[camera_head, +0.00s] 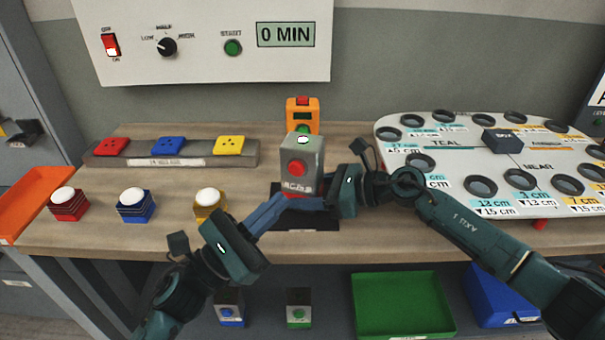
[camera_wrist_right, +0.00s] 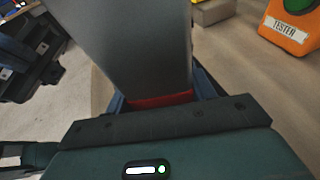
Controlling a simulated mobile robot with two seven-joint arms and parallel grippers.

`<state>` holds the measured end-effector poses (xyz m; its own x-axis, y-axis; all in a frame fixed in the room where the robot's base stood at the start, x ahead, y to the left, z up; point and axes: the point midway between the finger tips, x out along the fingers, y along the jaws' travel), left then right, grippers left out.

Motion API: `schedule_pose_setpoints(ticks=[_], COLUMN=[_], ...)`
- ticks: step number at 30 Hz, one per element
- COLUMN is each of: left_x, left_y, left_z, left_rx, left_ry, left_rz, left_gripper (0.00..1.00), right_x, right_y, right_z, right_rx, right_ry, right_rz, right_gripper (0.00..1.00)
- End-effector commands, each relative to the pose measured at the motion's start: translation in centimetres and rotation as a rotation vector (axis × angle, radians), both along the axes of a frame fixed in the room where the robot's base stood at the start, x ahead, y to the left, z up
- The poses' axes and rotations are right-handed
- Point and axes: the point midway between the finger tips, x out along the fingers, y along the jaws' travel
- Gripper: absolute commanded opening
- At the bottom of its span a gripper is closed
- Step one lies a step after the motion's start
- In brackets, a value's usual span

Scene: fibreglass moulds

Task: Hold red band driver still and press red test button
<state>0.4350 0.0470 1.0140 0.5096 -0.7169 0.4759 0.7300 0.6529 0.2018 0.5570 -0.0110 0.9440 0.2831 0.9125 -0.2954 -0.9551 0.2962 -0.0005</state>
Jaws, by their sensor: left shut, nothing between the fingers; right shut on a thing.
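The red band driver (camera_head: 309,155) is an upright grey box with a red test button (camera_head: 297,168) on its front. It stands over a black base (camera_head: 315,224) on the bench. My right gripper (camera_head: 303,203) is shut around its lower part from the right. In the right wrist view the driver (camera_wrist_right: 130,45) rises between my fingers, with its red band (camera_wrist_right: 160,100) low down. My left gripper (camera_head: 278,203) is shut and empty, its fingertips close to the driver's lower left, below the button. I cannot tell whether they touch the driver.
An orange tester (camera_head: 301,115) stands just behind the driver; it also shows in the right wrist view (camera_wrist_right: 290,25). Red, blue and yellow button blocks (camera_head: 135,204) stand left. A white panel with holes (camera_head: 460,160) fills the right. Driver-like boxes and a green tray (camera_head: 402,304) sit below.

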Motion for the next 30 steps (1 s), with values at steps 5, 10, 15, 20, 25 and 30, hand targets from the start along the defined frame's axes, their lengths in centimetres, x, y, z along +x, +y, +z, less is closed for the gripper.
schedule_pose_setpoints(ticks=[5,10,15,20,25,30], left_x=[-0.31,-0.28,-0.28,-0.27,-0.26,-0.26], left_y=[0.11,0.1,0.09,0.09,0.09,0.09], left_z=[0.01,0.01,0.01,0.0,0.02,0.02], left_rx=[0.0,0.0,0.0,0.0,0.0,0.0], left_ry=[0.0,0.0,0.0,0.0,0.0,0.0], left_rz=[0.0,0.0,0.0,0.0,0.0,0.0], left_gripper=[0.0,0.0,0.0,0.0,0.0,0.0], right_x=[-0.14,-0.15,-0.14,-0.08,-0.04,-0.12], right_y=[0.11,0.12,0.11,0.07,0.04,-0.44], right_z=[-0.11,-0.13,-0.11,-0.07,-0.03,0.09], right_rx=[0.0,0.0,0.0,0.0,0.0,-0.001], right_ry=[0.002,0.004,0.003,0.002,0.001,0.001], right_rz=[0.004,0.004,0.003,0.003,0.001,0.0], right_gripper=[0.42,0.42,0.64,0.77,0.8,0.8])
